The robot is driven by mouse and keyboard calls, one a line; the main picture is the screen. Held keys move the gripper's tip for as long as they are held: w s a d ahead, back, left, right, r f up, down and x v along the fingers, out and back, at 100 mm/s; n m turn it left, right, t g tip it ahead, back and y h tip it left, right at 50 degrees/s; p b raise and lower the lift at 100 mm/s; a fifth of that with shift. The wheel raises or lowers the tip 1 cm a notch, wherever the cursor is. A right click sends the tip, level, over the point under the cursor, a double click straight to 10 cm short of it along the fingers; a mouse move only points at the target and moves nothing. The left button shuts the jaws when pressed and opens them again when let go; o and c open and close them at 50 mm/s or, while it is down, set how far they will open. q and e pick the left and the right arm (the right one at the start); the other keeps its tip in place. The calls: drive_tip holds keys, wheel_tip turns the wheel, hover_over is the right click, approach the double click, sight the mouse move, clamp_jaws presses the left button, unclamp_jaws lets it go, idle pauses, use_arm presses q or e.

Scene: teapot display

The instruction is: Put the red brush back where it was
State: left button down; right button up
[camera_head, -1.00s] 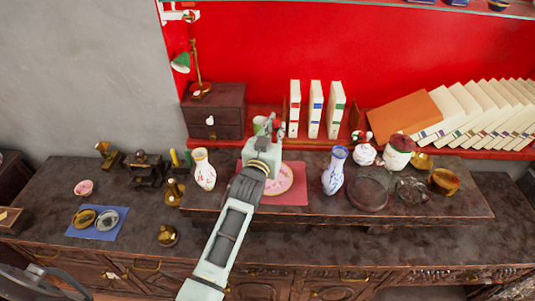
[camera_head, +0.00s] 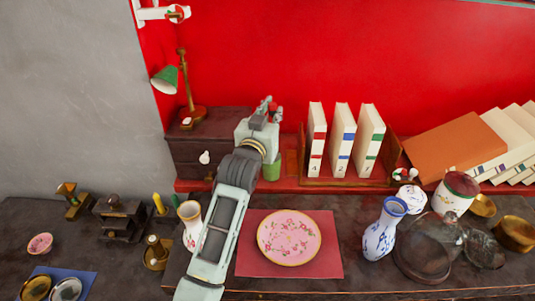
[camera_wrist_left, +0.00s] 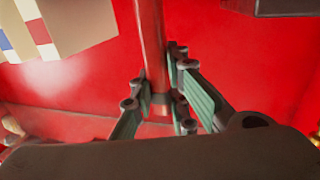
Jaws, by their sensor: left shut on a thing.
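My left gripper (camera_head: 268,112) is raised in front of the red wall, by the right end of the dark drawer box. In the left wrist view, its fingers (camera_wrist_left: 158,108) are shut on the red brush, a straight reddish stick (camera_wrist_left: 152,45) running up between them. The brush is very small in the head view, with a bit of red at the fingers. A green cup (camera_head: 272,169) stands just below the gripper, partly hidden by it; I cannot tell whether the brush touches it. My right gripper is not in view.
Upright books (camera_head: 343,140) stand right of the cup, and the dark drawer box (camera_head: 195,155) with a lamp (camera_head: 185,95) is left. A pink plate (camera_head: 289,237) lies on a red mat (camera_head: 255,268) in front. Vases (camera_head: 383,232) stand on both sides of it.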

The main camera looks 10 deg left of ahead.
use_arm(q)
wheel_tip(320, 180, down, 3)
drive_tip(key=shift+s, duration=0.1)
wheel_tip(320, 180, down, 4)
drive_tip(key=shift+f+p, duration=0.1)
drive_tip(key=shift+p, duration=0.2)
drive_tip(key=shift+f, duration=0.35)
drive_tip(key=c, duration=2.1)
unclamp_jaws()
drive_tip(key=o, duration=0.4)
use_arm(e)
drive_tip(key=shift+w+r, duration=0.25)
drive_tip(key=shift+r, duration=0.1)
